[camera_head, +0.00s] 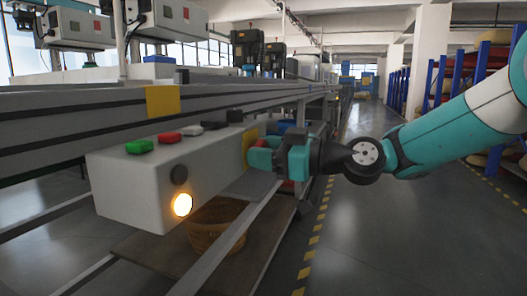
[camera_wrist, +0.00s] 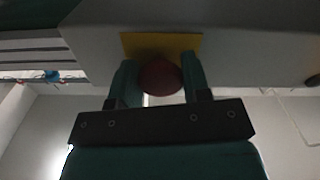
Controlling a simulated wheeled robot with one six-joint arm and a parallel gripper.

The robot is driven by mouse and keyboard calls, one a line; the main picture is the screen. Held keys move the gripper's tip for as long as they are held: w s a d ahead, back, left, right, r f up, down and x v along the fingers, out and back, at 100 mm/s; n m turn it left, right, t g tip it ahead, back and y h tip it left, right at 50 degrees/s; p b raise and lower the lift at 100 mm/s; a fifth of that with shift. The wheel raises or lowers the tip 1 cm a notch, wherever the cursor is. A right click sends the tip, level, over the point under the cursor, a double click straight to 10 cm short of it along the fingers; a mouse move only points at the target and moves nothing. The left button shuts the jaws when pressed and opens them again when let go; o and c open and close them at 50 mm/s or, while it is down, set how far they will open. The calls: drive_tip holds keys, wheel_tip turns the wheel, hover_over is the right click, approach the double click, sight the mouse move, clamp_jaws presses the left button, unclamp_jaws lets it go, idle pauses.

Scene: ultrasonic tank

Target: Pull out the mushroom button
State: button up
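The mushroom button (camera_wrist: 158,78) is dark red and round in the wrist view, against a yellow plate (camera_wrist: 130,43) on the grey control box. My gripper (camera_wrist: 160,75) has one finger on each side of the button, with no clear gap to either, so it looks shut on it. In the head view my gripper (camera_head: 262,156) is at the right end of the control box (camera_head: 135,185). A bit of the red button (camera_head: 261,142) shows above the near finger, beside the yellow plate (camera_head: 249,142). The button's stem is hidden.
The box top carries a green button (camera_head: 139,146), a red button (camera_head: 169,137) and dark switches.

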drive_tip(key=c, duration=0.5)
drive_tip(key=shift+o, duration=0.2)
drive_tip(key=shift+s+d+b, duration=0.2)
drive_tip(key=shift+d+b, duration=0.35)
drive_tip(key=shift+b, duration=0.25)
drive_tip(key=o, duration=1.2)
drive_tip(key=shift+d, duration=0.2)
drive_tip(key=shift+o, duration=0.4)
drive_tip(key=shift+a, duration=0.1)
